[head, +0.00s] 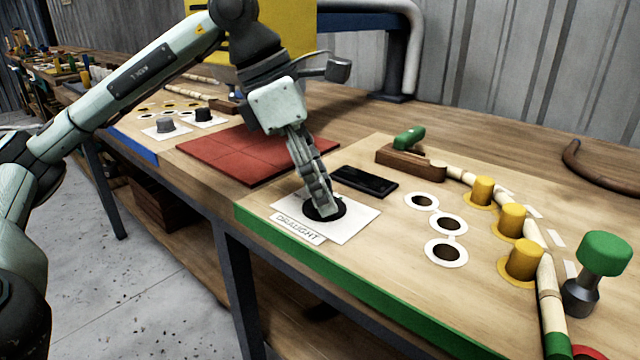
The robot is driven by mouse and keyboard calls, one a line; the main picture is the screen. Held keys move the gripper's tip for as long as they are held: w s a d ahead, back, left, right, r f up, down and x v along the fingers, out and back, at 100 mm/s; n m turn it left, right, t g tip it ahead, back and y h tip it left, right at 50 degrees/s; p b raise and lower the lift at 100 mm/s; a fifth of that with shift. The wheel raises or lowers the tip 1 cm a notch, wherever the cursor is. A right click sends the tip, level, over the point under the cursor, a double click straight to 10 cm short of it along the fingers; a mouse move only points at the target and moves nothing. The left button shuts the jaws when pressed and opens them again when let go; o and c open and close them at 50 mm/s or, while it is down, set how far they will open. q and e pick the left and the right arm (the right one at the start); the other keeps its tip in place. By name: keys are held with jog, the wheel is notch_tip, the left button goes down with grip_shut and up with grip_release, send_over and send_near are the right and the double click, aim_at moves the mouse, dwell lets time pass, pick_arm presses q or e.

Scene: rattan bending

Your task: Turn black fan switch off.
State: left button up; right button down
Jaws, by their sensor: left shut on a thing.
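The black round fan switch (310,213) sits on a white plate (362,222) with a label that reads DRAUGHT, near the front edge of the bench. My left gripper (325,207) points down onto it, with its fingers shut on the switch. The fingers cover the middle of the switch, so its knob and its setting are hidden. My right gripper is not in view.
A black flat block (363,181) lies just behind the plate. A red mat (225,155) is to the left. White rings (447,252), yellow pegs (523,262), a pale rattan pole (545,275) and a green-topped knob (604,253) stand to the right.

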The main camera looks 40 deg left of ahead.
pick_arm(q)
jog(key=n+y, duration=0.1)
jog(key=n, duration=0.1)
jog(key=shift+d+r+n+t, duration=0.1)
jog(key=shift+n+t, duration=0.3)
jog(key=shift+n+y+p, duration=0.3)
jog(key=shift+n+p, duration=0.15)
jog(key=shift+n, duration=0.35)
jog(key=shift+n+t+y, duration=0.3)
jog(key=shift+n, duration=0.6)
jog(key=shift+d+n+p, duration=0.1)
jog(key=shift+n+p, duration=0.3)
jog(key=shift+n, duration=0.2)
jog(key=shift+n+y, duration=0.4)
jog(key=shift+n, duration=0.4)
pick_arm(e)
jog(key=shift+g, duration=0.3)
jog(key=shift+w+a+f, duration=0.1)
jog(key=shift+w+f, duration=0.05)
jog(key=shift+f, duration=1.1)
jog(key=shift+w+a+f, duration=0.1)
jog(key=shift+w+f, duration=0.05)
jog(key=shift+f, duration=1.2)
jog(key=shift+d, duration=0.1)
